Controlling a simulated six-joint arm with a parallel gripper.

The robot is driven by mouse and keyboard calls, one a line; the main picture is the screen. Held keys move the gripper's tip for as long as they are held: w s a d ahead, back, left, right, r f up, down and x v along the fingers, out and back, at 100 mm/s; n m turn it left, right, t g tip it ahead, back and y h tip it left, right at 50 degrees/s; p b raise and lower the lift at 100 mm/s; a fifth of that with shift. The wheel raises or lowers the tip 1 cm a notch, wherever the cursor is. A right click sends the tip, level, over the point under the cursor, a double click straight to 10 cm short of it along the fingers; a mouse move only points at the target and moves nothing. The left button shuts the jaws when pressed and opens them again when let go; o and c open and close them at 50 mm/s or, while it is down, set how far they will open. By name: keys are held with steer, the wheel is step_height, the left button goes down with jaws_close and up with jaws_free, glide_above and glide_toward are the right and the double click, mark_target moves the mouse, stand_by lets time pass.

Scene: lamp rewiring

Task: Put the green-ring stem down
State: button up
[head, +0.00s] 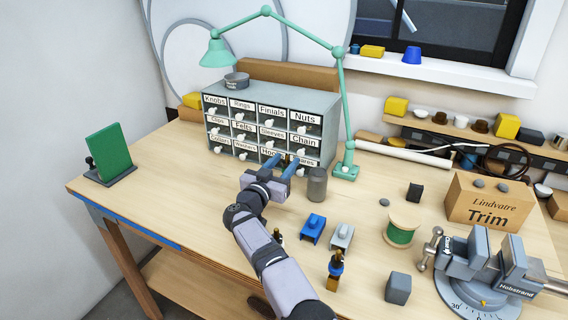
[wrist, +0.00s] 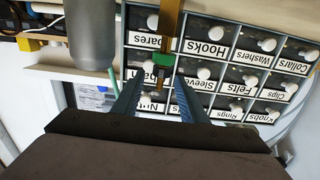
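The green-ring stem (wrist: 163,62) stands upright between my gripper's fingertips in the wrist view, which is upside down. Its wider brass part points down in the world, and its thin end sits past the green ring. My gripper (wrist: 160,77) has two blue fingers, open with gaps visible beside the stem. In the head view my gripper (head: 282,162) is in front of the drawer cabinet (head: 217,150), left of a grey cylinder. The stem shows there only as a small brass-and-dark bit (head: 286,160). Whether its foot touches the table is hidden.
The grey cylinder (head: 317,185) stands close right of my fingers. Blue (head: 313,228) and grey (head: 341,236) blocks, another stem (head: 335,268), a green spool (head: 401,231) and a vise (head: 480,262) lie nearer. The table's left part is clear up to a green panel (head: 108,151).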

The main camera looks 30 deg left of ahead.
steer(key=shift+r, duration=0.25)
steer(key=s+b, duration=0.2)
steer(key=s, duration=1)
stand_by(0.4)
stand_by(0.4)
